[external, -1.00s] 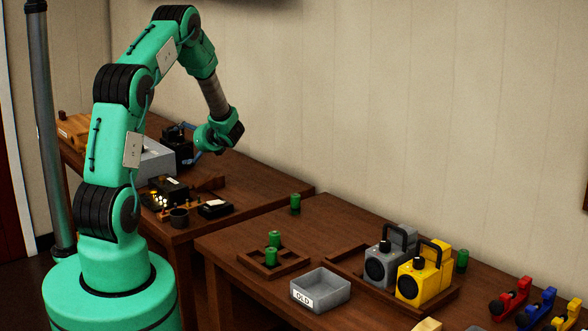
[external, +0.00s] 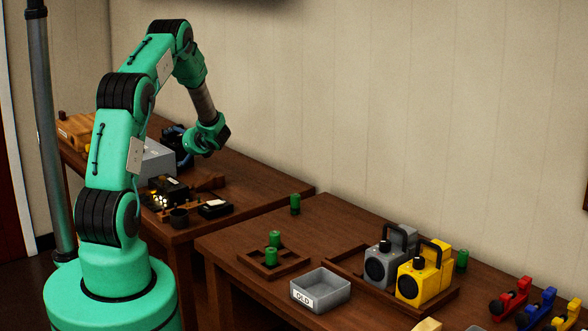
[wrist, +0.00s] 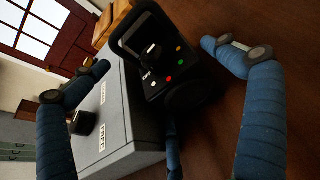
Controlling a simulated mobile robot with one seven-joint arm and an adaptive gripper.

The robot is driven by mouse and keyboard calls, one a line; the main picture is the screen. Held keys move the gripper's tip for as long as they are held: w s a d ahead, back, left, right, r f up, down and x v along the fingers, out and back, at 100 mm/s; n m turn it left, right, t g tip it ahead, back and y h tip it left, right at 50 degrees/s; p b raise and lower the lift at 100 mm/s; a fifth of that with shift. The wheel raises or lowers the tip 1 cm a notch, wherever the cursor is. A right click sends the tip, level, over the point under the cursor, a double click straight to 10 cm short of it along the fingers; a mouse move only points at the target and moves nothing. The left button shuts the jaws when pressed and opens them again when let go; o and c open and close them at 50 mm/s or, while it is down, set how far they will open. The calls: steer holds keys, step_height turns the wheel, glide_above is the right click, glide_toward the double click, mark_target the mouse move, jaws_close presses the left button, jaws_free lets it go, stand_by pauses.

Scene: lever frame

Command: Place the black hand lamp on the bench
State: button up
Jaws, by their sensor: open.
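The black hand lamp (wrist: 160,75) has a handle, a round front and small coloured buttons. In the wrist view it is beside a grey box, on or just over the brown tabletop, and looks tilted. In the external view the lamp (external: 174,137) is partly hidden behind my arm and gripper at the left table. My gripper (wrist: 165,62) is open, with blue fingers on either side of the lamp; a third finger shows low in the middle. I cannot tell whether any finger touches the lamp. In the external view my gripper (external: 187,143) is small and dark against the lamp.
The grey box (wrist: 118,110) stands close to the lamp. Black devices (external: 168,190) and small parts crowd the left table's front. The right table holds grey (external: 382,265) and yellow (external: 418,280) hand lamps, a grey tray (external: 322,290) and green cylinders (external: 271,257).

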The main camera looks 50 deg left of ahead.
steer(key=shift+b+x, duration=0.7)
steer(key=shift+x, duration=1.9)
steer(key=shift+w, duration=0.1)
steer(key=c, duration=1.6)
steer(key=shift+r, duration=0.1)
steer(key=shift+c, duration=0.2)
step_height(320, 180, up, 18)
steer(key=p, duration=0.3)
steer(key=shift+p, duration=0.3)
